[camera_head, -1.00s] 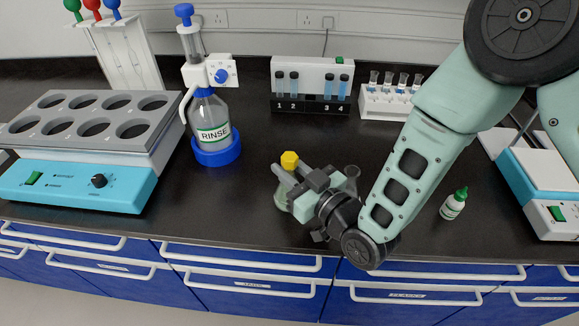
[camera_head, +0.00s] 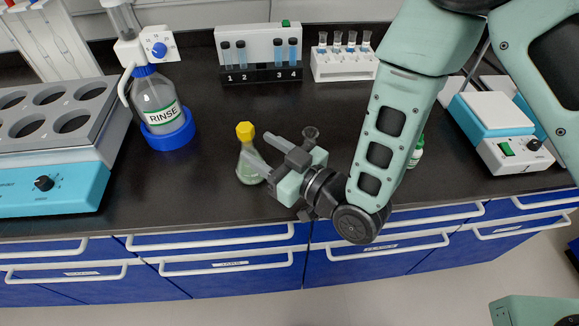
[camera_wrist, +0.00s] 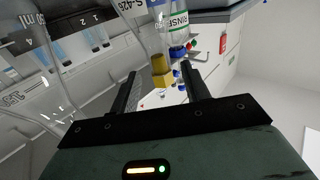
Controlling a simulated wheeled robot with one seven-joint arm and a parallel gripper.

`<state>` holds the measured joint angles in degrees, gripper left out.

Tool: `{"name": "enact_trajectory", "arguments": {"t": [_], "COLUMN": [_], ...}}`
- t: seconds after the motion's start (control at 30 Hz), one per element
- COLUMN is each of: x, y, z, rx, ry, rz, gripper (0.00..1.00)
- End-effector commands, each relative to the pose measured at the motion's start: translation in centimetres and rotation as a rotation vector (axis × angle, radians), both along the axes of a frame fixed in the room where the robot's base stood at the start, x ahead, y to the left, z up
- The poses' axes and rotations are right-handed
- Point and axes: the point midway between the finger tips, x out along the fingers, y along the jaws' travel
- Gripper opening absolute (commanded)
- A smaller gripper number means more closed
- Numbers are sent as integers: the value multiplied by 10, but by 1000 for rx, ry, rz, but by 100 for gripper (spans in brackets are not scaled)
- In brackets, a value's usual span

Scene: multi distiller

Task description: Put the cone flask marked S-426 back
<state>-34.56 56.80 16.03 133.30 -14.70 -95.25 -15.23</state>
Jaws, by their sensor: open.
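The cone flask (camera_head: 248,172) with a yellow stopper (camera_head: 245,131) stands upright on the black bench, with pale green liquid low in it. In the wrist view, the glass marked S-426 (camera_wrist: 128,8) is at the top, with the yellow stopper (camera_wrist: 162,70) showing beyond and between the fingertips. My gripper (camera_head: 257,150) is open and empty. Its fingers point left toward the flask's neck and overlap its right side in the head view. I cannot tell whether they touch it.
The RINSE bottle (camera_head: 158,105) is to the left. A vial rack (camera_head: 262,72) and a tube rack (camera_head: 343,66) stand at the back. A green-capped dropper bottle (camera_head: 415,155) is partly behind my arm.

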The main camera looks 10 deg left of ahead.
Motion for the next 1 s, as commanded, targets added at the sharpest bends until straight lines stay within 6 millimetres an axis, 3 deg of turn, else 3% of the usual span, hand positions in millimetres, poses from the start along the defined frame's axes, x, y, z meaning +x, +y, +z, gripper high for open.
{"name": "enact_trajectory", "arguments": {"t": [0.2, 0.4, 0.77, 1.0], "x": [-23, -35, -35, -21], "y": [-39, -58, -59, -59], "z": [-3, -2, 1, -2], "rx": [-1, 0, -26, -273], "ry": [1, 1, 9, 133], "rz": [-1, -2, 3, 14], "gripper": [46, 46, 46, 46]}}
